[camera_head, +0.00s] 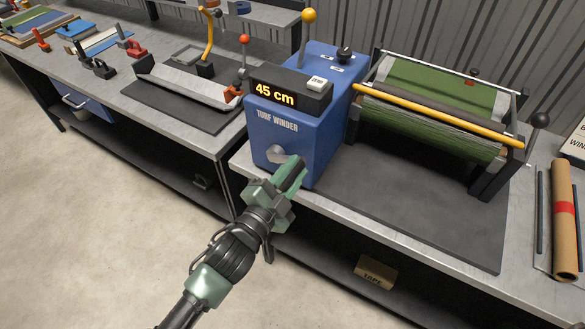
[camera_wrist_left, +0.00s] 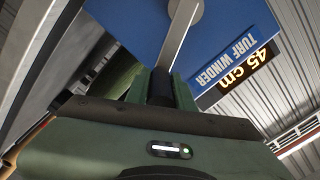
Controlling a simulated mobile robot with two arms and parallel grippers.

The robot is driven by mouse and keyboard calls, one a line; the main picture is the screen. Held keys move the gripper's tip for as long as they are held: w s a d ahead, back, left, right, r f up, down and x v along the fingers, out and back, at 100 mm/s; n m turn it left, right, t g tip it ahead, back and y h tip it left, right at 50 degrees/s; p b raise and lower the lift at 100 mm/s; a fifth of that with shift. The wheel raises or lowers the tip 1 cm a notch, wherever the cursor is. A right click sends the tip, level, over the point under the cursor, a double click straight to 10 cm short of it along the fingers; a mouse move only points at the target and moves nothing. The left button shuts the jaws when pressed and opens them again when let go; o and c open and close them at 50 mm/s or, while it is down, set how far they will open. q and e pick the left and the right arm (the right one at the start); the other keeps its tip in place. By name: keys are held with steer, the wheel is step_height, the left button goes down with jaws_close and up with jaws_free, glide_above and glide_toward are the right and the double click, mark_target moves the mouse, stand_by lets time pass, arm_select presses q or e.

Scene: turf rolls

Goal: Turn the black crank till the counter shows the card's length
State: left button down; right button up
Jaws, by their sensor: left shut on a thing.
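The blue turf winder (camera_head: 318,135) stands on the bench, and its counter (camera_head: 276,94) reads 45 cm. The counter also shows in the left wrist view (camera_wrist_left: 248,69), tilted. My left gripper (camera_head: 295,172) is at the winder's front face, shut on the black crank handle (camera_wrist_left: 160,86). The handle sits between the fingers in the left wrist view. The crank's grey arm (camera_wrist_left: 179,36) runs from the handle to its hub (camera_head: 278,153). In the head view my gripper hides the handle. A card (camera_head: 577,146) is cut off at the right edge; no length is readable on it. My right gripper is out of view.
Green turf (camera_head: 425,85) lies over the roller frame, with a yellow bar (camera_head: 440,114) across its front. A brown roll with a red band (camera_head: 565,210) lies at right. A tape box (camera_head: 375,271) is on the lower shelf. Tools stand on the left bench.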

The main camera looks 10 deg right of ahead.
arm_select(q)
steer(key=shift+f, duration=0.1)
steer(key=c, duration=1.2)
jaws_free()
steer(key=b+v, duration=0.2)
steer(key=v, duration=0.5)
steer(key=shift+s+a, duration=0.25)
steer(key=shift+s, duration=0.05)
